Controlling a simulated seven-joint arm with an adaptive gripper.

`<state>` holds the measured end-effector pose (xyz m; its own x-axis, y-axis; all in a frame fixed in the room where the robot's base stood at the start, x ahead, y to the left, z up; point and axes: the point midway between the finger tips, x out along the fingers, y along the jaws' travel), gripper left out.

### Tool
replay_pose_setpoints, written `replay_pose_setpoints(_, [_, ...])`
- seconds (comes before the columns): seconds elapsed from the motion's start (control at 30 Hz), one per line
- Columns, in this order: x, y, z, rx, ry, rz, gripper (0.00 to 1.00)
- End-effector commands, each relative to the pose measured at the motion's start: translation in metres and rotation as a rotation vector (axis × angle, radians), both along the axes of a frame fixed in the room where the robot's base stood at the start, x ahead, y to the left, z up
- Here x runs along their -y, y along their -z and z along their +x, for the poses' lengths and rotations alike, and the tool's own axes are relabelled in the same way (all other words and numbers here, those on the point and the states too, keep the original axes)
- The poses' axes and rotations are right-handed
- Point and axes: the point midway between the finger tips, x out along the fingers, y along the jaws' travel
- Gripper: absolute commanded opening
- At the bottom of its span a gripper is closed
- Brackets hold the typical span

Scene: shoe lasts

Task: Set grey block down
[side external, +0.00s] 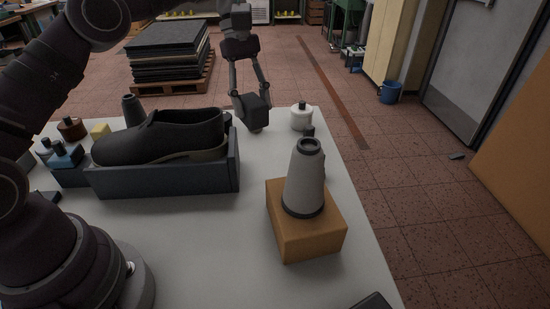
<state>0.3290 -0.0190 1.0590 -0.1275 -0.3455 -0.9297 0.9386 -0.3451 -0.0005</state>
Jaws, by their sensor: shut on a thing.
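My gripper (250,94) is near the far edge of the white table, with its fingers pointing down. It is shut on a dark grey block (256,113), which looks slightly tilted between the fingertips. The block is close to the tabletop; I cannot tell whether it touches the table. Its far side is hidden.
A black shoe (160,136) sits in a dark grey tray (165,180) left of the block. A white bottle (301,118) stands just right of it. A grey thread cone (305,180) stands on an orange-brown box (307,238) at the front right. The table between tray and box is clear.

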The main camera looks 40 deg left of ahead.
Motion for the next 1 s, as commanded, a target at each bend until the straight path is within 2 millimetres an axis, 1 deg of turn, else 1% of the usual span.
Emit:
replay_pose_setpoints(0.17, [-0.008, 0.015, 0.028, -0.006, -0.411, 0.014, 0.00])
replay_pose_setpoints(0.4, [-0.024, 0.041, 0.067, -0.012, -1.059, 0.020, 0.00])
replay_pose_setpoints(0.5, [-0.032, 0.049, 0.079, -0.007, -1.286, 0.011, 0.00])
replay_pose_setpoints(0.6, [-0.039, 0.055, 0.087, 0.002, -1.446, -0.004, 0.00])
replay_pose_setpoints(0.67, [-0.042, 0.059, 0.090, 0.003, -1.503, -0.009, 0.00])
replay_pose_setpoints(0.83, [-0.044, 0.099, 0.090, 0.001, -1.536, -0.010, 0.00])
replay_pose_setpoints(0.97, [-0.043, 0.121, 0.091, 0.004, -1.532, -0.011, 0.00])
replay_pose_setpoints(1.0, [-0.044, 0.129, 0.090, 0.004, -1.533, -0.011, 0.00])
